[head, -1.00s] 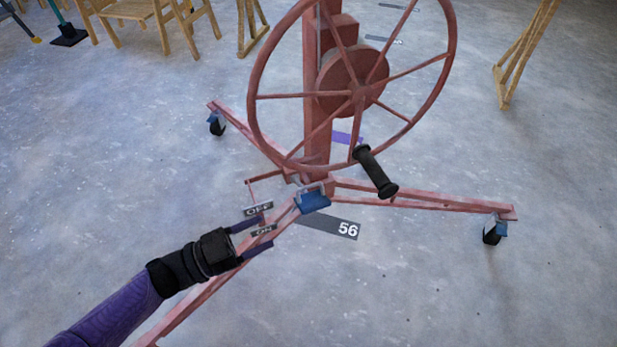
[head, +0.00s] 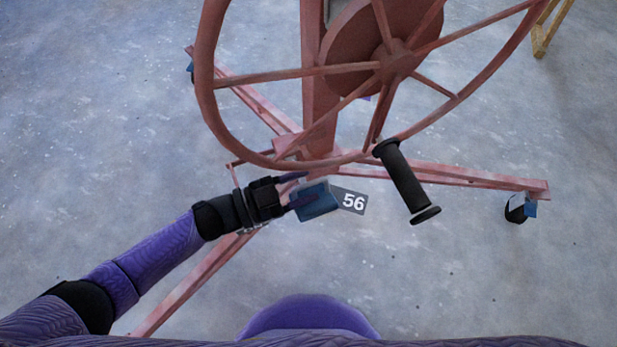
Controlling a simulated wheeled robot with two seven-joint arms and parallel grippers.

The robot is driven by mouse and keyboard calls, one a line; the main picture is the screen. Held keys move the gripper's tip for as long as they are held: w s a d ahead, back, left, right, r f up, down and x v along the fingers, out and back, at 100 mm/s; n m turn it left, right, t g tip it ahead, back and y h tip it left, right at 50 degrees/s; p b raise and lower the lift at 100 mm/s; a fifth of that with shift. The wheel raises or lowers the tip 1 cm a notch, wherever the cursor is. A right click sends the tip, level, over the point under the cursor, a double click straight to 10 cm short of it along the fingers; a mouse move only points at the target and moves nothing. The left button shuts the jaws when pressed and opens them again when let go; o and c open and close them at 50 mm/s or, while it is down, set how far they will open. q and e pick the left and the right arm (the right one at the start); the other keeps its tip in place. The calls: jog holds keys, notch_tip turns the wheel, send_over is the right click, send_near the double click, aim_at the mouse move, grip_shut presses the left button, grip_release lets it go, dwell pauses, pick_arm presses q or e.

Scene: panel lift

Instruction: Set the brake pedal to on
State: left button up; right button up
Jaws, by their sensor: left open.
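The blue brake pedal (head: 318,207) is low on the red panel lift, at the foot of its post. My left gripper (head: 307,187) is open and reaches in from the left, its fingers at the pedal. One finger overlaps the pedal's face and the other is above its upper left edge. I cannot tell whether they touch it. The OFF and ON labels are hidden behind my gripper and wrist. The pedal's exact setting cannot be read. My right gripper is not in view.
The lift's large red wheel (head: 203,90) with its black crank handle (head: 404,180) overhangs the pedal area. Red legs (head: 455,175) spread out to casters, one at the right (head: 516,208). The floor at lower right is clear.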

pick_arm(q)
jog(key=shift+x, duration=0.75)
jog(key=shift+r, duration=0.1)
grip_shut()
jog(key=shift+w, duration=0.1)
jog(key=shift+w+a, duration=0.1)
jog(key=shift+a, duration=0.05)
dwell(0.5)
